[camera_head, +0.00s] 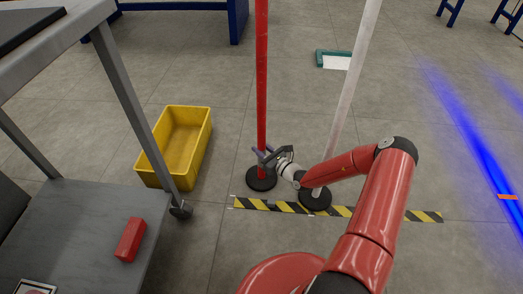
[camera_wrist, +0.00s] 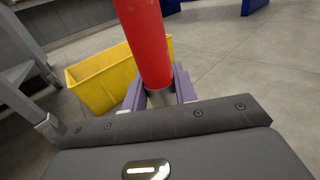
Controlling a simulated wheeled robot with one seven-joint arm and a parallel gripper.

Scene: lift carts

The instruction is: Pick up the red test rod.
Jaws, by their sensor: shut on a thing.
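The red test rod (camera_head: 262,90) stands upright in a round black base (camera_head: 261,181) on the floor, and its top runs out of the head view. In the wrist view the red rod (camera_wrist: 147,40) rises between the purple fingers, with a grey metal band at its lower visible part. My gripper (camera_head: 263,156) is shut around the rod low down, a little above the base. It also shows in the wrist view (camera_wrist: 160,95). The rod's base is hidden in the wrist view.
A white rod (camera_head: 352,80) stands in another black base (camera_head: 315,201) just right, close to my arm. A yellow bin (camera_head: 183,142) and a grey cart (camera_head: 90,225) with a red box (camera_head: 130,239) are left. Striped tape (camera_head: 335,210) crosses the floor.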

